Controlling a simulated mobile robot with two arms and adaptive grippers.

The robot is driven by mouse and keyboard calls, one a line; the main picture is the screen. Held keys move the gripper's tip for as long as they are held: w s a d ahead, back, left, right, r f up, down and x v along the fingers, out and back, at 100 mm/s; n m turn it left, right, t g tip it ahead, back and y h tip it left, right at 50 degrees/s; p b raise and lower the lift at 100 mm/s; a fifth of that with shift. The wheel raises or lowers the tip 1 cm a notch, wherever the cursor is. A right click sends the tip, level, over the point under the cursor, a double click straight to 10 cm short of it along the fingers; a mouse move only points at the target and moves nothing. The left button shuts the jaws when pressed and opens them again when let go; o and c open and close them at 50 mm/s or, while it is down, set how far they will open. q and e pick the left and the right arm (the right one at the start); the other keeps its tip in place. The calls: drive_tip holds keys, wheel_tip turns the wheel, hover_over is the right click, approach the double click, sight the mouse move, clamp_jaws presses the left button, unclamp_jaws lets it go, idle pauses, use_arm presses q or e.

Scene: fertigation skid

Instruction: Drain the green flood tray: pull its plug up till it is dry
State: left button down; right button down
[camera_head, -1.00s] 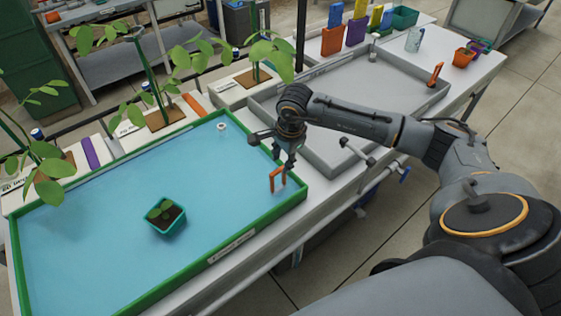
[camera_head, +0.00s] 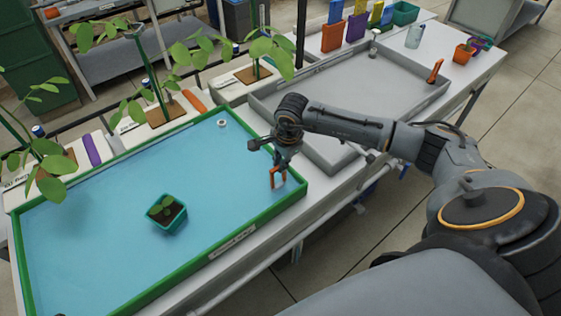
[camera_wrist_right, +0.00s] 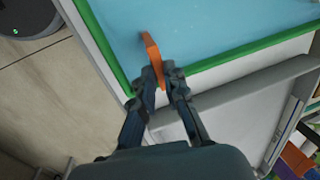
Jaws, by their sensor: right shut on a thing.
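The green flood tray (camera_head: 128,291) lies across the left of the bench, its floor covered with blue water (camera_head: 105,220). The orange plug handle (camera_head: 271,178) stands at the tray's right end, near the green rim. My right gripper (camera_head: 278,165) reaches down over it and is shut on its upper part. In the right wrist view the orange handle (camera_wrist_right: 152,55) runs from between the fingertips (camera_wrist_right: 168,85) out over the blue water. The plug's lower end is not clearly visible. A small teal pot with a seedling (camera_head: 166,214) stands in the tray. My left gripper is not in view.
A grey tray (camera_head: 345,95) lies to the right, with its own orange handle (camera_head: 435,71). A small white fitting (camera_head: 222,123) sits at the green tray's back edge. Coloured bottles and boxes line the bench's far end.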

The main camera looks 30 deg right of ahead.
drive_tip(key=shift+r, duration=0.15)
wheel_tip(320, 180, up, 3)
drive_tip(key=shift+r, duration=0.1)
drive_tip(key=shift+w, duration=0.2)
drive_tip(key=c, duration=1.4)
unclamp_jaws()
drive_tip(key=shift+s+r, duration=0.1)
drive_tip(key=shift+s, duration=0.05)
drive_tip(key=shift+o, duration=0.2)
wheel_tip(320, 180, up, 12)
drive_tip(key=s, duration=0.2)
drive_tip(key=shift+s, duration=0.25)
drive_tip(key=shift+f, duration=0.2)
